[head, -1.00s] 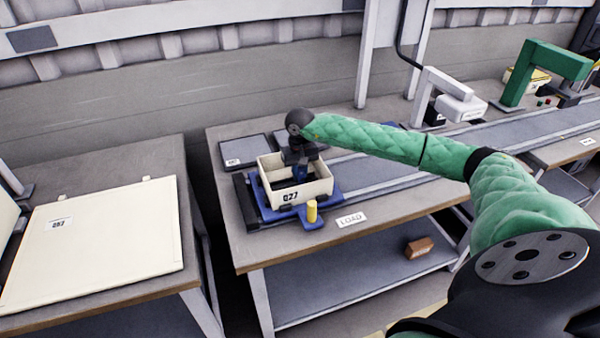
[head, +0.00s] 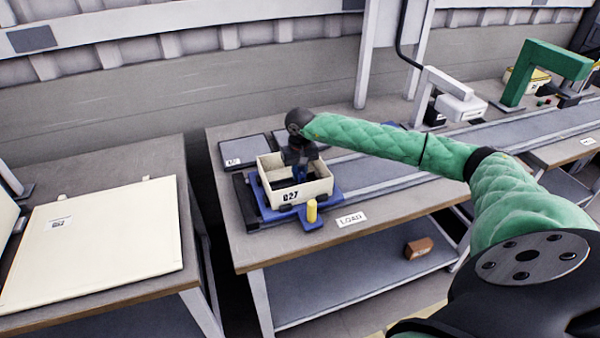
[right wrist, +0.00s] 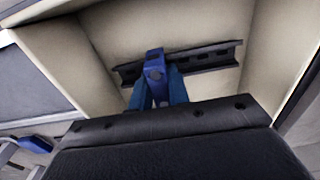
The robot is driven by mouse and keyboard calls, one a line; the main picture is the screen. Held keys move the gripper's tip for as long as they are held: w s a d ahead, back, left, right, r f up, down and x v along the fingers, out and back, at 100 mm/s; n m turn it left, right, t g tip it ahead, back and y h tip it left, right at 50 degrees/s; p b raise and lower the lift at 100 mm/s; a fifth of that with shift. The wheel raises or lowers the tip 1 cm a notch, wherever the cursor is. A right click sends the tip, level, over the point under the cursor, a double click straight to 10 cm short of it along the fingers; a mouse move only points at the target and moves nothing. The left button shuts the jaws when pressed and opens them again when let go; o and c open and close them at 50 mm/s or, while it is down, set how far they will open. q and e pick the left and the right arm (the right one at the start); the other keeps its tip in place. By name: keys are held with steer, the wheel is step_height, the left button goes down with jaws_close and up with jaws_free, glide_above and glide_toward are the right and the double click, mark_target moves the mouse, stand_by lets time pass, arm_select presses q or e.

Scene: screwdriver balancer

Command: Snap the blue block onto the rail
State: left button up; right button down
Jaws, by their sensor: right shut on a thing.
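The cream box marked 027 (head: 318,189) stands on a blue carrier (head: 262,214) at the left end of the conveyor. My right gripper (head: 300,168) reaches straight down into the box. In the right wrist view its blue fingers (right wrist: 158,92) are shut on the blue block (right wrist: 154,62). The block is at the dark slotted rail (right wrist: 205,57) inside the box and overlaps it in the picture. I cannot tell whether it is snapped on or only touching. In the head view the block is largely hidden by the gripper and box wall. My left gripper is not in view.
A yellow peg (head: 312,211) stands on the carrier's front corner, close to the box. The conveyor (head: 400,175) runs right towards a green frame (head: 545,68). A cream panel (head: 95,240) lies on the left table. A brown block (head: 418,247) lies on the lower shelf.

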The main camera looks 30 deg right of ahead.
steer(key=shift+s+a+f+b, duration=0.15)
steer(key=shift+s+f+b, duration=0.1)
steer(key=shift+f, duration=0.3)
steer(key=shift+s+a+f+b, duration=0.15)
steer(key=shift+f+b, duration=0.1)
steer(key=shift+f, duration=0.3)
stand_by(0.6)
steer(key=c, duration=1.4)
jaws_free()
steer(key=shift+w+r, duration=0.1)
steer(key=shift+r, duration=0.2)
steer(key=shift+o, duration=0.7)
steer(key=r+b, duration=0.1)
steer(key=w+r+b, duration=0.1)
steer(key=r, duration=0.1)
steer(key=shift+d+r, duration=0.15)
steer(key=shift+r, duration=0.1)
steer(key=r, duration=0.3)
steer(key=r+b, duration=0.1)
steer(key=shift+s+r, duration=0.3)
steer(key=shift+s, duration=0.05)
steer(key=shift+w+d+r, duration=0.1)
steer(key=shift+r, duration=0.55)
steer(key=shift+r, duration=0.1)
